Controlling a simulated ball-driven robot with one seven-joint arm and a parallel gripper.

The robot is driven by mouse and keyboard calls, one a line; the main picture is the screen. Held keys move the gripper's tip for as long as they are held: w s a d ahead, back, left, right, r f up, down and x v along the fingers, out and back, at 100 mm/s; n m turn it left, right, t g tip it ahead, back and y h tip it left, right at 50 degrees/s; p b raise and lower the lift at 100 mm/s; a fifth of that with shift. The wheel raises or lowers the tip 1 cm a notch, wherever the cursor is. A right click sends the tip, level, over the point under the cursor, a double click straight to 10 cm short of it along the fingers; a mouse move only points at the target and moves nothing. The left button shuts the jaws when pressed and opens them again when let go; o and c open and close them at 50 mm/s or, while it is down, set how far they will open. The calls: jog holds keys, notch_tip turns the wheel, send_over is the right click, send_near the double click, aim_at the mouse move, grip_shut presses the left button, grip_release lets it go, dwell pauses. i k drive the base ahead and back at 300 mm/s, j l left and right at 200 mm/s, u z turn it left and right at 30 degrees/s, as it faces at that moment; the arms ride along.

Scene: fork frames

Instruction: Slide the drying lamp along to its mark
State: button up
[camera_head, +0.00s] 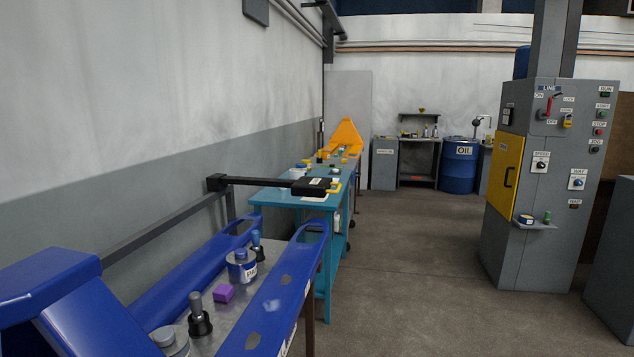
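The drying lamp seems to be the black flat head (311,187) on a long black arm. The arm reaches right from a black carriage (216,183) at the far end of a dark grey rail (160,232) along the left wall. The head hangs over the near part of a teal bench and has a small pale label. A yellow piece (335,188) shows at its right end; I cannot tell if it belongs to the lamp. I cannot make out the mark. My gripper is not in view.
A blue frame (275,305) fills the lower left, with jars, dark-topped bottles and a purple block (223,293) on a grey plate. The teal bench (275,197) stands beyond. A grey control cabinet (545,190) stands right. The floor between is clear.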

aim_at(306, 185)
jog(key=i+l+u, duration=0.3)
jog(key=i+l, duration=0.6)
jog(key=i, duration=0.15)
jog(key=i+l+u, duration=0.3)
jog(key=i+l, duration=0.65)
jog(key=l, duration=0.2)
